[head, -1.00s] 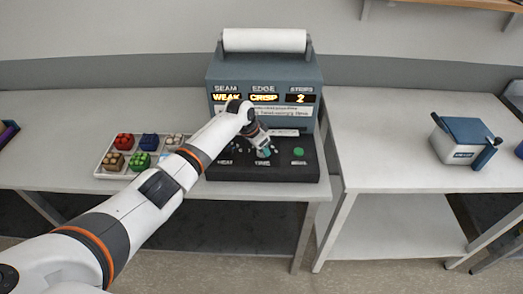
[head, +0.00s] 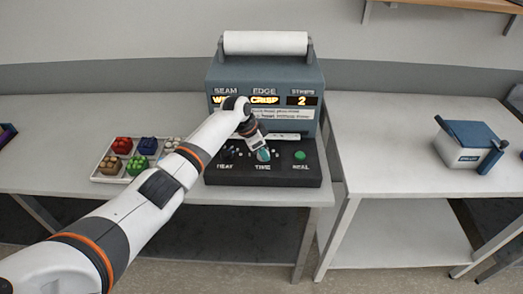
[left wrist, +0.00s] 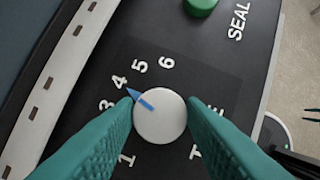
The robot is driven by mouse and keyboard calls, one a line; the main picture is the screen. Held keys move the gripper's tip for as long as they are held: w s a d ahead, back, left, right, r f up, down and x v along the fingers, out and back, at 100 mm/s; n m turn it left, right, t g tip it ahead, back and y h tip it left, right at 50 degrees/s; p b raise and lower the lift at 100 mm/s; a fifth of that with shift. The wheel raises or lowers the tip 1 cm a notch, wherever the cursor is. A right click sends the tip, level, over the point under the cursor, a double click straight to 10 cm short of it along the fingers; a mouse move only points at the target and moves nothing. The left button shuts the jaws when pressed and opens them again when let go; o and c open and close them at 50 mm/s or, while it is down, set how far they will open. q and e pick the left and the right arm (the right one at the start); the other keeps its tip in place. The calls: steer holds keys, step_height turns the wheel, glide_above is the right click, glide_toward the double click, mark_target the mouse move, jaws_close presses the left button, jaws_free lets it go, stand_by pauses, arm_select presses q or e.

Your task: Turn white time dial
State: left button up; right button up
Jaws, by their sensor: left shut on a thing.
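The white time dial (left wrist: 160,117) shows in the left wrist view as a round knob on the black panel, its blue pointer aimed about at the 4. The printed 1, 3, 4, 5 and 6 are visible around it; the left finger covers the place of the 2. My left gripper (head: 263,154) is shut on the dial, one teal finger on each side of it. The fingers partly cover the TIME label in the wrist view. In the head view the gripper hides most of the dial.
The machine (head: 265,75) has lit displays above the panel; the right one reads 2. A green SEAL button (head: 300,155) is right of the dial. A tray (head: 109,178) of colored items stands left, beyond my arm. A blue-lidded box (head: 470,145) sits on the right table.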

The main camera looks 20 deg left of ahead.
arm_select(q)
steer(key=o, duration=1)
steer(key=shift+r, duration=0.1)
steer(key=b+v, duration=0.1)
steer(key=v, duration=1)
steer(key=shift+s+a+r, duration=0.1)
steer(key=shift+a+r, duration=0.05)
steer(key=shift+r, duration=0.25)
